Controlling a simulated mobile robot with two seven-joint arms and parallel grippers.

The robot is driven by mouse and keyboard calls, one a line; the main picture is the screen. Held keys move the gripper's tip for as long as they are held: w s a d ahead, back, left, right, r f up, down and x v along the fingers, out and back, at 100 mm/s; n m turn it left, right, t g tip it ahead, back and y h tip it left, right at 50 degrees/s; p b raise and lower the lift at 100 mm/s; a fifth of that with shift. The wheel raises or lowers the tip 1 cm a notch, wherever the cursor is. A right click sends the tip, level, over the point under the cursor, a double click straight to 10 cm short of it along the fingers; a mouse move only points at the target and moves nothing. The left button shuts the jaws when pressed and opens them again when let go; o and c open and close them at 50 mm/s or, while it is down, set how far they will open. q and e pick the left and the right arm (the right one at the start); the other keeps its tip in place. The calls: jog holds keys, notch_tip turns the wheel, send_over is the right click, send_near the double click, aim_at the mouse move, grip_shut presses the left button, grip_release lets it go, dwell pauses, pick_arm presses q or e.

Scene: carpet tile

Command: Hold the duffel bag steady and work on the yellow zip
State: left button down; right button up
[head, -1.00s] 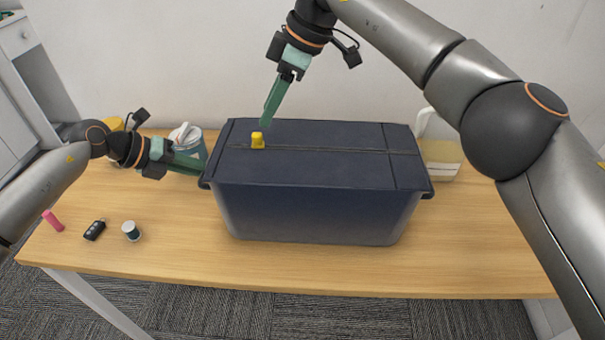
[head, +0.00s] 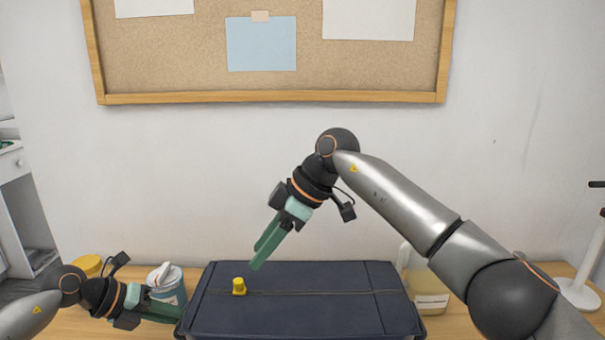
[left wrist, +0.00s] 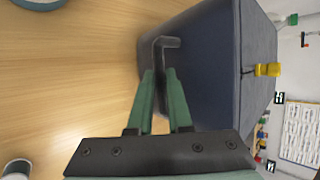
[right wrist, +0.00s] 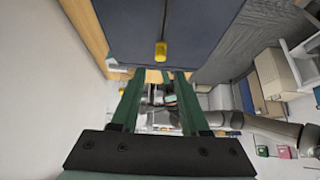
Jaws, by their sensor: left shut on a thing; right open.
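The dark navy duffel bag (head: 330,312) stands on the table, its lower front cut off in the head view. The yellow zip pull (head: 239,287) stands near the left end of the zip line on top. My left gripper (head: 181,314) is at the bag's left end; in the left wrist view its jaws (left wrist: 159,74) are shut on the dark end handle (left wrist: 168,42). My right gripper (head: 258,260) is open and empty, above and slightly right of the pull. In the right wrist view the pull (right wrist: 161,51) shows just beyond and between the open fingertips (right wrist: 159,75).
A lidded tub (head: 167,284) stands behind my left gripper, with a yellow container (head: 88,265) farther left. A pale jug-like container (head: 428,293) stands right of the bag. A cork board (head: 200,60) hangs on the wall behind. The space above the bag is otherwise clear.

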aim_at(237, 280)
jog(key=shift+x, duration=3.75)
jog(key=shift+c, duration=0.2)
jog(key=shift+a, duration=0.1)
grip_shut()
